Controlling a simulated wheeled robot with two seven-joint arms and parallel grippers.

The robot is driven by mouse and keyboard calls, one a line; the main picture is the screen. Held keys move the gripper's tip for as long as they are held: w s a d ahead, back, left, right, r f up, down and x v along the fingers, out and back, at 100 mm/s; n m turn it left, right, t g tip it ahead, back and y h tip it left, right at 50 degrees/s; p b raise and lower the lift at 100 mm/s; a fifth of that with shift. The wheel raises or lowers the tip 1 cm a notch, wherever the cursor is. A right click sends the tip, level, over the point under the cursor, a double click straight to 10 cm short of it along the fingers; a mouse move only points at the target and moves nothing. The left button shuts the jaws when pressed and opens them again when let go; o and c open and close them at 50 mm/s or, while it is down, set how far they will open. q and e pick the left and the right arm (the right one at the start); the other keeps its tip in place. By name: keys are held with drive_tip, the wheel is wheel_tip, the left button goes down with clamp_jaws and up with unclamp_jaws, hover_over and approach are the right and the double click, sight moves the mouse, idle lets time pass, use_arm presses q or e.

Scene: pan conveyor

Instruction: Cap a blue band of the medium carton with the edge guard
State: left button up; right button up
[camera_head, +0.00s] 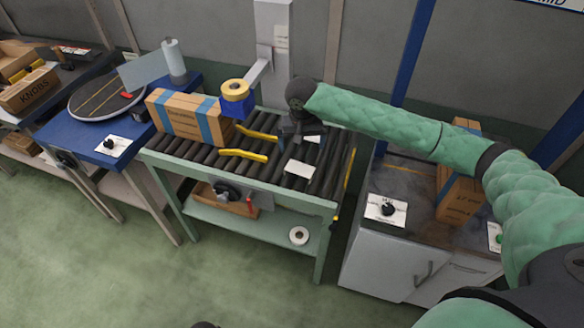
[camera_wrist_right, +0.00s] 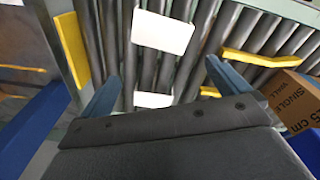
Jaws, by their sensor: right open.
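A brown carton with blue bands (camera_head: 188,118) stands at the left end of the roller conveyor (camera_head: 180,152). Part of a carton with printed text also shows at the right of the wrist view (camera_wrist_right: 298,100). My right gripper (camera_head: 302,146) is over the rollers to the right of the carton, pointing down, with its jaws apart (camera_wrist_right: 165,85) and nothing held. A white flat piece (camera_head: 300,168) lies on the rollers by the gripper; the wrist view shows two white pieces, one farther out (camera_wrist_right: 162,32) and one between the fingers (camera_wrist_right: 152,100). I cannot tell which is the edge guard. My left gripper is not visible.
Yellow guide bars (camera_head: 243,155) lie between the carton and gripper. A blue tape dispenser (camera_head: 236,104) stands behind the conveyor. Another carton (camera_head: 460,197) is on the cabinet at the right. A blue table with a turntable (camera_head: 107,93) is at the left.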

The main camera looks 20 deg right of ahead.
sight(300, 169)
drive_tip(key=shift+s+a+f+m, duration=0.15)
drive_tip(key=shift+s+m, duration=0.1)
drive_tip(key=shift+m, duration=0.75)
drive_tip(key=shift+s+m+g, duration=0.2)
drive_tip(key=shift+m+g, duration=0.1)
drive_tip(key=shift+m, duration=0.4)
drive_tip(key=shift+a+m, duration=0.45)
drive_tip(key=shift+m, duration=0.45)
drive_tip(key=shift+d+f+m, duration=0.25)
drive_tip(key=shift+f+m, duration=0.15)
drive_tip(key=shift+f, duration=0.05)
drive_tip(key=shift+f+p, duration=0.3)
drive_tip(key=shift+f, duration=0.1)
drive_tip(key=shift+s+a+f, duration=0.1)
drive_tip(key=shift+a+f, duration=0.05)
drive_tip(key=shift+f, duration=0.3)
drive_tip(key=f+p, duration=0.1)
drive_tip(key=f, duration=0.1)
drive_tip(key=s+f+p, duration=0.1)
drive_tip(key=f, duration=0.1)
drive_tip(key=shift+f, duration=0.55)
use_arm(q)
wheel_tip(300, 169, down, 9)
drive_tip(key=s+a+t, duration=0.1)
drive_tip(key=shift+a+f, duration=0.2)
use_arm(e)
drive_tip(key=c, duration=0.9)
